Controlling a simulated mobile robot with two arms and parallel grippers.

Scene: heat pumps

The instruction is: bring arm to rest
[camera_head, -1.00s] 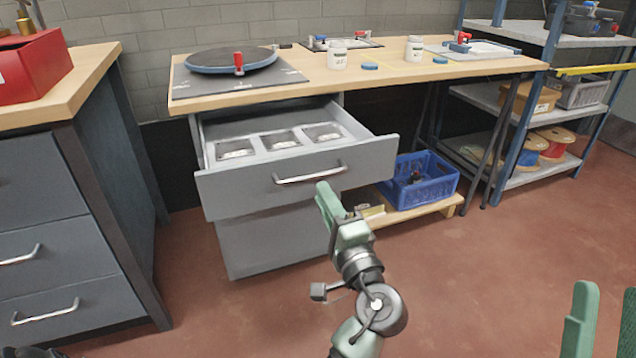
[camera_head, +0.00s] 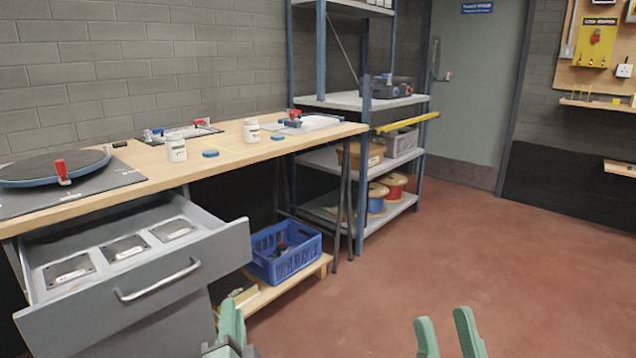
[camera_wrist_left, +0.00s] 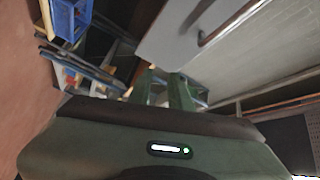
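My left gripper (camera_head: 234,322) is at the bottom of the head view, in front of the open drawer's right end. In the left wrist view its two green fingers (camera_wrist_left: 164,88) stand apart with nothing between them. My right gripper (camera_head: 447,335) shows at the bottom edge of the head view, its fingers apart and empty over bare floor. The grey drawer (camera_head: 170,282) is pulled out and holds three flat pieces with metallic labels (camera_head: 124,247). Most of both arms is out of frame.
The workbench (camera_head: 220,150) carries white jars (camera_head: 176,147) and a dark round turntable (camera_head: 50,168). A blue crate (camera_head: 285,252) sits on a low wooden shelf. A shelving unit (camera_head: 390,155) stands beyond the bench. The red floor (camera_head: 500,260) at right is clear.

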